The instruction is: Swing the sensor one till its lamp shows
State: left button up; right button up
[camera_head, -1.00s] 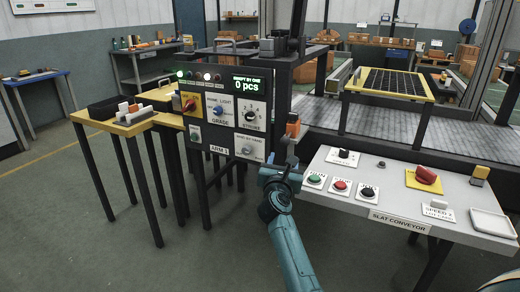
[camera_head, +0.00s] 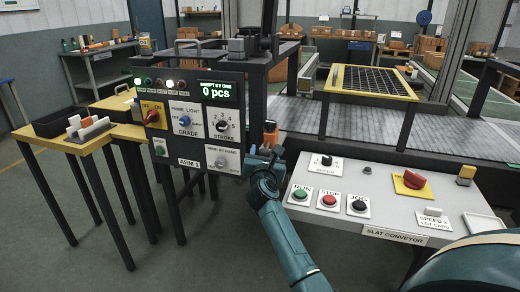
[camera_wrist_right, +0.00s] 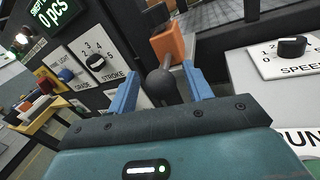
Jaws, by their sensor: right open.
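An orange block-shaped sensor (camera_head: 270,133) sits at the right edge of the dark control panel (camera_head: 190,143). It also shows in the right wrist view (camera_wrist_right: 171,45), tilted, with a dark round knob (camera_wrist_right: 161,86) in front of it. My right gripper (camera_head: 264,156) is just below the orange block in the head view. In the wrist view its blue fingers (camera_wrist_right: 162,72) are open, one on each side of the knob; I cannot tell whether they touch it. A row of small lamps (camera_head: 158,82) tops the panel, the leftmost green, another whitish. My left gripper is not in view.
The panel carries a red rotary switch (camera_head: 153,115), a selector dial (camera_head: 222,126) and a "0 pcs" display (camera_head: 216,91). The white slat conveyor desk (camera_head: 390,215) with buttons stands close on the right. A yellow table (camera_head: 75,143) is at the left.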

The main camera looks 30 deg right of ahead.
jog(key=shift+c, duration=0.3)
grip_shut()
dwell(0.4)
